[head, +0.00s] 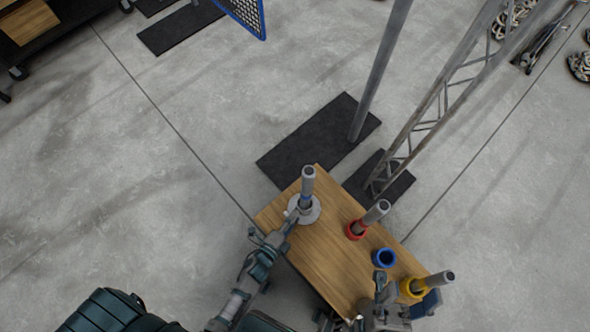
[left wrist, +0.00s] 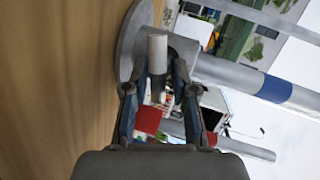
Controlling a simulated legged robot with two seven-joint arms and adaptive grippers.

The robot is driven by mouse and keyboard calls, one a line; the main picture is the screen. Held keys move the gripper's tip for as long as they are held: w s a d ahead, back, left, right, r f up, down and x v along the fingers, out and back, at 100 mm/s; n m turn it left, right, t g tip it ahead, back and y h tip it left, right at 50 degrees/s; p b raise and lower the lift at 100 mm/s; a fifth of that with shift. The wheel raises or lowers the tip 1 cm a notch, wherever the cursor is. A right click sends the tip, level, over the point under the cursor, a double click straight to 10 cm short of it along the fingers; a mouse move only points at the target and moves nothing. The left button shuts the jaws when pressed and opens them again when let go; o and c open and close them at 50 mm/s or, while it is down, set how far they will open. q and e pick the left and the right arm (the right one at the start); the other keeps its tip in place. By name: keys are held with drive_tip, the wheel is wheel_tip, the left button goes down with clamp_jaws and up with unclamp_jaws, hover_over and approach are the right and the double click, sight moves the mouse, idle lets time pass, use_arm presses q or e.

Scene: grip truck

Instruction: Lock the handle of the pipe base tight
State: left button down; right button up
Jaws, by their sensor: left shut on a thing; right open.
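The grey pipe base (head: 312,216) has a round flange on the wooden table's far left part. A grey pipe (head: 307,181) with a blue band stands upright in it. My left gripper (head: 291,217) is at the near side of this base. In the left wrist view, my left gripper (left wrist: 158,68) is shut on the light grey handle (left wrist: 157,48), which lies between its fingertips. The round flange (left wrist: 128,40) and the blue-banded pipe (left wrist: 270,88) show there too. My right gripper (head: 384,288) is open beside the yellow base; its fingertips are hard to make out.
The wooden table (head: 330,262) also holds a red base (head: 354,231) with a tilted-looking pipe (head: 375,213), an empty blue ring (head: 384,258), and a yellow base (head: 408,290) with a pipe (head: 436,280). A metal truss (head: 440,100) and black floor mats (head: 315,140) are beyond the table.

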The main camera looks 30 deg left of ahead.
use_arm(q)
drive_tip(key=shift+s+d+f, duration=0.15)
drive_tip(key=shift+d+f, duration=0.05)
drive_tip(key=shift+f, duration=0.1)
drive_tip(key=c, duration=0.9)
unclamp_jaws()
drive_tip(key=shift+c, duration=0.2)
drive_tip(key=shift+r, duration=0.1)
drive_tip(key=v, duration=1.1)
drive_tip(key=shift+s, duration=0.35)
